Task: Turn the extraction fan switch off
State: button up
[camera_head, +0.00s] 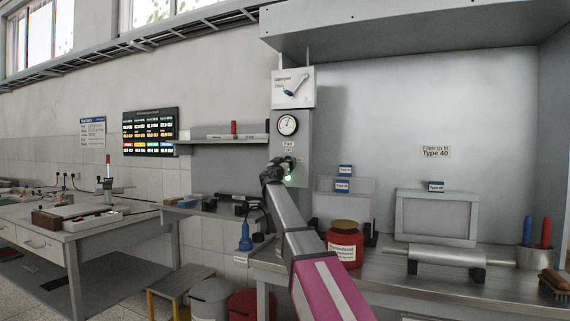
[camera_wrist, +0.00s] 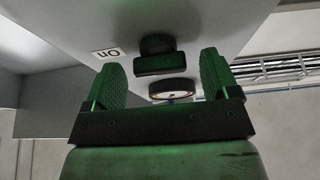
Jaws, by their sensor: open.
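The extraction fan switch is a dark block (camera_wrist: 155,56), tinted green by the light, on the underside-looking grey panel face in the wrist view. A small white label (camera_wrist: 107,53) sits beside it. My gripper (camera_wrist: 161,72) is open, with one finger to each side of the switch in the picture; I see no contact, and the depth gap is unclear. In the head view my gripper (camera_head: 281,168) is at the lower part of the grey control column (camera_head: 304,130), by a green glow (camera_head: 288,178), and hides the switch. A fan label (camera_head: 288,145) is just above.
A round gauge (camera_head: 288,125) is on the column above; it also shows in the wrist view (camera_wrist: 172,89). A red jar (camera_head: 345,243) and a roller (camera_head: 435,256) stand on the bench at right. A shelf (camera_head: 225,141) juts out left of the column.

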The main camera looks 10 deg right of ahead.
jog(key=c, duration=0.9)
jog(key=shift+d+n, duration=0.1)
jog(key=shift+n, duration=0.4)
jog(key=shift+s+d+r+n+g+y, duration=0.1)
jog(key=shift+n+g+y, duration=0.2)
jog(key=shift+n+y, duration=2.2)
jog(key=shift+d+r+n+g+y, duration=0.15)
jog(key=shift+n+g+y, duration=0.2)
jog(key=shift+n, duration=4.3)
jog(key=shift+s+r+n+g+y, duration=0.1)
jog(key=shift+n+g+y, duration=0.15)
jog(key=shift+n+y, duration=2.25)
jog(key=shift+n+h, duration=1.05)
jog(key=shift+n, duration=0.1)
